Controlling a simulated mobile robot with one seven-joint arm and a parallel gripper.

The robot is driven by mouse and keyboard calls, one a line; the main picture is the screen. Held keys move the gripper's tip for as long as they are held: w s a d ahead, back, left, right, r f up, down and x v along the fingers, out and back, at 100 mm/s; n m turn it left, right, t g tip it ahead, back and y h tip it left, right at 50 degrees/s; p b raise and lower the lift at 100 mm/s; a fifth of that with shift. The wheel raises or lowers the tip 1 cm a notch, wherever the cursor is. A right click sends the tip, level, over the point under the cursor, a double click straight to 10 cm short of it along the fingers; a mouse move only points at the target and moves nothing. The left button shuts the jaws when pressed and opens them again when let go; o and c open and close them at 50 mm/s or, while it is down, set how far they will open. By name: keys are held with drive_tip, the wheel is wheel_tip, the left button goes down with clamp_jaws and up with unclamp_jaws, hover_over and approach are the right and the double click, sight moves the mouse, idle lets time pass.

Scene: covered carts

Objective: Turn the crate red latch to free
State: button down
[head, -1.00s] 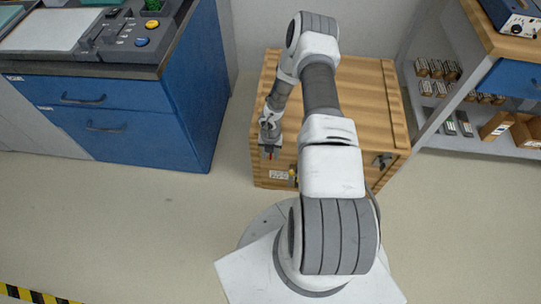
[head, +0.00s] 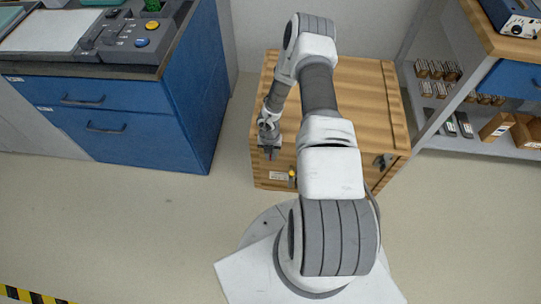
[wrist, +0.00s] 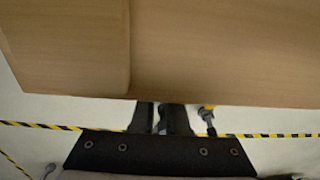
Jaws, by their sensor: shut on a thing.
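The wooden crate (head: 345,80) stands on the floor against the wall, behind my arm. A small red bit, which looks like the red latch (head: 270,156), shows at the left of the crate's front, right at my fingertips. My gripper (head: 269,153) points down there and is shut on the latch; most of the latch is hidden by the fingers. In the wrist view, my gripper's two dark fingers (wrist: 161,118) reach under the edge of the crate's wood (wrist: 215,60), and no red shows. I cannot tell the latch's angle.
A yellow-knobbed fitting (head: 292,174) sits right of the latch; a dark metal fitting (head: 383,160) is further right. A blue cabinet (head: 130,115) stands left, a grey shelf (head: 470,146) right. The floor between cabinet and crate is free.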

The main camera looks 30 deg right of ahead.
drive_tip(key=shift+w+a+f+g+h+b, duration=0.15)
drive_tip(key=shift+a+f+g+h+b, duration=0.1)
drive_tip(key=shift+g+h+b, duration=1.7)
drive_tip(key=shift+w+a+f+g+h+b, duration=0.15)
drive_tip(key=shift+g+h+b, duration=0.85)
drive_tip(key=shift+h+b, duration=1.8)
drive_tip(key=shift+w+a+f+g+h+b, duration=0.1)
drive_tip(key=shift+a+f+g+h+b, duration=0.2)
drive_tip(key=shift+g+h+b, duration=2)
drive_tip(key=shift+d+t+y+b, duration=0.1)
drive_tip(key=shift+t+y+b, duration=0.15)
drive_tip(key=shift+t+b, duration=0.45)
drive_tip(key=c, duration=0.9)
unclamp_jaws()
drive_tip(key=shift+w+r, duration=0.1)
